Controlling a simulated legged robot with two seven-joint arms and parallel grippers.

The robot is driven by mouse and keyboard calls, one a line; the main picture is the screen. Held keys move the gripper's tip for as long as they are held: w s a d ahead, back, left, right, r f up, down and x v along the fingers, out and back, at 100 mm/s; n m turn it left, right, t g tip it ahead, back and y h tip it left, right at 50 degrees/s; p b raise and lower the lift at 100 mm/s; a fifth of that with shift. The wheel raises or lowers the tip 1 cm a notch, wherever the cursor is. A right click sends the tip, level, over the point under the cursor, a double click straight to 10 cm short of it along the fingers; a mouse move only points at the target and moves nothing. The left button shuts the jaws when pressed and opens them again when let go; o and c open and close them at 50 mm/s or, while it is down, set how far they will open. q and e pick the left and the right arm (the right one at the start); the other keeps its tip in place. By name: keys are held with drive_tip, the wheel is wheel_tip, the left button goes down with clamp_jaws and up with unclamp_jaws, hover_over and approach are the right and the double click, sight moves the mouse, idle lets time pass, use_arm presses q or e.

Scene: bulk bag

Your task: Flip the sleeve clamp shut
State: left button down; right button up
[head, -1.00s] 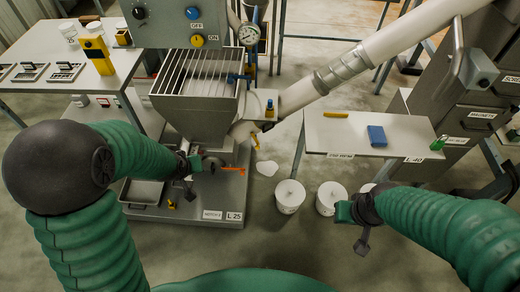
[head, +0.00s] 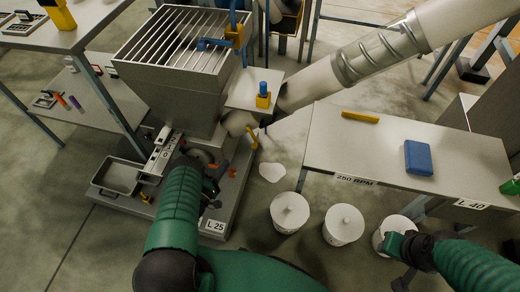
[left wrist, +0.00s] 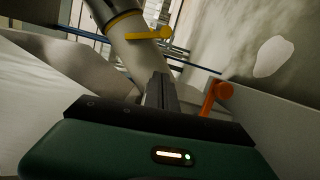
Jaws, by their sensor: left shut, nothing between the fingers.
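A yellow band with a lever, which looks like the sleeve clamp (head: 253,138), sits at the lower end of the pale tube beside the hopper. In the left wrist view, the yellow lever (left wrist: 150,34) sticks out sideways from the tube, beyond my fingers. My left gripper (head: 212,188) is low in front of the hopper base, apart from the lever. Its fingers (left wrist: 160,92) are shut and empty. An orange handle (left wrist: 217,96) stands just right of them; it also shows in the head view (head: 232,172). My right gripper (head: 396,258) is near the white buckets, its jaws unclear.
The grated hopper (head: 165,85) stands behind my left gripper, with a metal tray (head: 119,177) at its left. White buckets (head: 290,212) stand on the floor below the right-hand table (head: 330,150). That table carries a blue block (head: 418,158) and a yellow bar (head: 360,117).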

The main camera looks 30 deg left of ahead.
use_arm(q)
drive_tip(key=w+d+b, duration=0.3)
drive_tip(key=w+b, duration=0.1)
drive_tip(key=w, duration=0.6)
drive_tip(key=shift+w+d+r, duration=0.15)
drive_tip(key=shift+w+d, duration=0.15)
drive_tip(key=shift+w, duration=0.05)
idle(0.3)
